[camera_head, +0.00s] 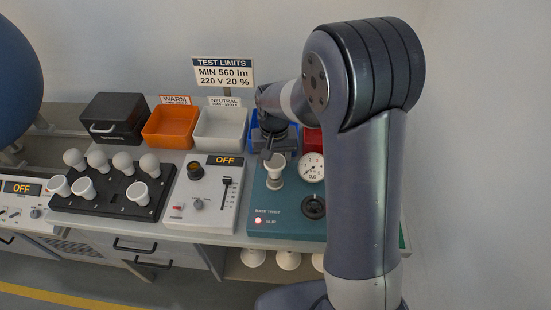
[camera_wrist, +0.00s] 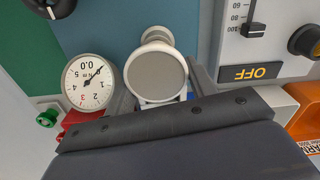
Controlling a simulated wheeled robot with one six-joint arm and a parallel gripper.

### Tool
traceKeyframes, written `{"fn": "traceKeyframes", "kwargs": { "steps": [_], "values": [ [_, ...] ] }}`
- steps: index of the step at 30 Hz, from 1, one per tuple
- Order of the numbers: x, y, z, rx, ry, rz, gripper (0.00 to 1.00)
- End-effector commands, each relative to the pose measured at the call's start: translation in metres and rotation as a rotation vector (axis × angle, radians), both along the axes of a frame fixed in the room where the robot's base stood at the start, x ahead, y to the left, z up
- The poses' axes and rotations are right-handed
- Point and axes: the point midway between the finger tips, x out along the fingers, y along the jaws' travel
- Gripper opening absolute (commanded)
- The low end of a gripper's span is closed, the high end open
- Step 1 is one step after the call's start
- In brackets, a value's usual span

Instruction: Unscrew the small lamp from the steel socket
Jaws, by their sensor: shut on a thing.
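A small white lamp (camera_head: 275,171) with a wide top stands on the teal "BASE TWIST" panel (camera_head: 260,203).
A torque gauge (camera_head: 311,168) sits close right of the lamp, with a black knob (camera_head: 313,207) below. A red light (camera_head: 257,220) glows by "SLIP". The grey test unit (camera_head: 202,195) reads OFF. Orange (camera_head: 170,141) and white (camera_head: 220,143) bins stand behind; a black rack (camera_head: 113,201) holds several bulbs.

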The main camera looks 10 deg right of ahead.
Motion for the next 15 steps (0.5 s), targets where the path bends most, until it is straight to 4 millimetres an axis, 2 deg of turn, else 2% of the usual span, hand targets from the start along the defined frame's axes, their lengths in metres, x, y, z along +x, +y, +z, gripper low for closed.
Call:
{"fn": "traceKeyframes", "kwargs": {
  "steps": [15],
  "values": [
    [-0.0065, 0.0049, -0.0005, 0.002, 0.008, 0.592, 0.30]
  ]
}}
